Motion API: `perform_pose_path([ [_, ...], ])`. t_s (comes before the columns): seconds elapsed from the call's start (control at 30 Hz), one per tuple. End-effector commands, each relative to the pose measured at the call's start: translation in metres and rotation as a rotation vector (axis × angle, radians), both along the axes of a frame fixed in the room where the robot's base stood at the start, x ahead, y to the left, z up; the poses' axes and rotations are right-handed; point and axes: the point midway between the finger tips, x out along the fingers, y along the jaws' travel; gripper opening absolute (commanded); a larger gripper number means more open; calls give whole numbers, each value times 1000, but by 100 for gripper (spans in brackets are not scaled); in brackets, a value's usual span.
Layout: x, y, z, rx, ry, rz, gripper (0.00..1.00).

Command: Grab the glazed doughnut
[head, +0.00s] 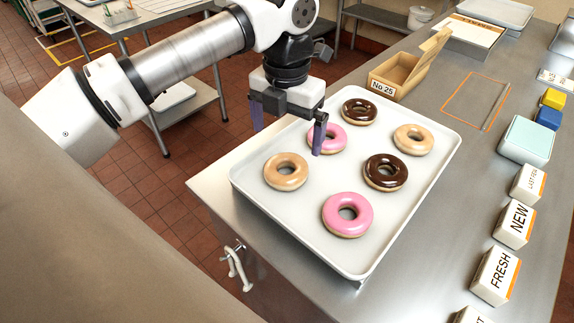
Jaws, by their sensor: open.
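A white tray (240,183) on the steel counter holds several doughnuts. Two have a plain tan glaze: one at the tray's left (285,184) and one at its far right (413,149). Two are pink: a near one (345,228) and a far one (339,138). Two are chocolate: one at the right (385,184) and one at the far edge (360,119). My gripper (288,128) is open and empty, fingers down, over the far left part of the tray. One finger hides part of the far pink doughnut. The near-left tan doughnut is below and in front of the gripper, apart from it.
An open box marked No 25 (390,84) stands beyond the tray. Label blocks such as NEW (516,222) and FRESH (494,277) line the right side. A pale teal box (526,138) stands there too. An outlined counter area (474,101) is empty.

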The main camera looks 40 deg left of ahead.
Motion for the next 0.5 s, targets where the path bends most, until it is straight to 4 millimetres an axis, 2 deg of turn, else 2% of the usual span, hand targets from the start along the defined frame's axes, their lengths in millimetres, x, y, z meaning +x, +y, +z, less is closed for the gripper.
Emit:
perform_pose_path([
  [0.13, 0, -1, -23, -2, -1, -2, 100],
  [0.37, -1, -1, -39, -3, -1, -2, 100],
  [0.5, -3, -1, -57, -6, -1, -3, 100],
])
